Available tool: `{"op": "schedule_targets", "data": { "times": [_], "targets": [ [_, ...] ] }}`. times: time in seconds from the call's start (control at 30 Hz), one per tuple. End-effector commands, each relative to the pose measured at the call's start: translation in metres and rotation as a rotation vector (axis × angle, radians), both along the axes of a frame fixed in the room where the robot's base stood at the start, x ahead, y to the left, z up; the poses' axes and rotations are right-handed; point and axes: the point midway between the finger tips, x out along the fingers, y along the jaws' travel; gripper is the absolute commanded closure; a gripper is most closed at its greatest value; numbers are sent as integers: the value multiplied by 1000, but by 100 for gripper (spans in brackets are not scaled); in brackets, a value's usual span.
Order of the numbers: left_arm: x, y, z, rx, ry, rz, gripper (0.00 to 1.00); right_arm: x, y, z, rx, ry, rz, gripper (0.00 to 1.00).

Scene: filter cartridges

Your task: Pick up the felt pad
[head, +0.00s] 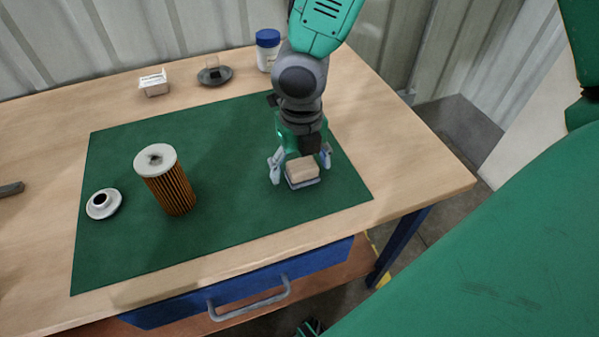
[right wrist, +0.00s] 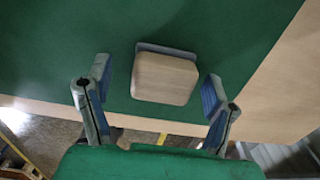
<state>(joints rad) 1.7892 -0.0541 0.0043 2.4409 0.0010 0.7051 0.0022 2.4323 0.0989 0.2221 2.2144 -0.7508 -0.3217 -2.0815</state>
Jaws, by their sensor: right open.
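The felt pad (head: 302,170) is a small block with a pale wooden top and a thin blue-grey layer beneath. It lies near the right end of the green mat (head: 230,217). My right gripper (head: 300,169) points down over it, open, with one finger on each side. In the right wrist view the pad (right wrist: 165,78) sits between the open fingers of the right gripper (right wrist: 157,82), with a gap on both sides. I cannot tell the exact height of the fingertips above the mat. My left gripper is not in view.
A pleated orange filter cartridge (head: 171,188) stands left on the mat, beside a white ring-shaped cap (head: 103,203). A small white box (head: 153,84), a dark dish (head: 214,76) and a blue-lidded jar (head: 267,52) stand behind the mat. The mat's middle is clear.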

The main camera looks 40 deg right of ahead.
Motion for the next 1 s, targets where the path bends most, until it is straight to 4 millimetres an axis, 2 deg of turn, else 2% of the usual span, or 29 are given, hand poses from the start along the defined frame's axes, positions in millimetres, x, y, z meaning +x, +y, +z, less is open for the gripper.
{"op": "schedule_targets", "data": {
  "times": [0.07,0.27,0.3,0.43,0.47,0.77,0.87,1.0],
  "targets": [
    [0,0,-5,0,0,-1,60,0,0,-10,0,0,0,24],
    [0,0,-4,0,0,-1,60,0,2,-9,-1,-3,-1,24],
    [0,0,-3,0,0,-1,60,0,2,-9,0,-2,-1,28],
    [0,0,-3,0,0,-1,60,0,3,-9,-2,-1,-1,73],
    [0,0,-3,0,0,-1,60,0,3,-9,-2,-1,-1,78],
    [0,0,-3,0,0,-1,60,0,1,-8,0,-2,-1,78],
    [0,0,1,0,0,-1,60,0,1,2,1,-3,-2,78],
    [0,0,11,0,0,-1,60,1,2,29,3,-6,-2,78]
  ]
}}
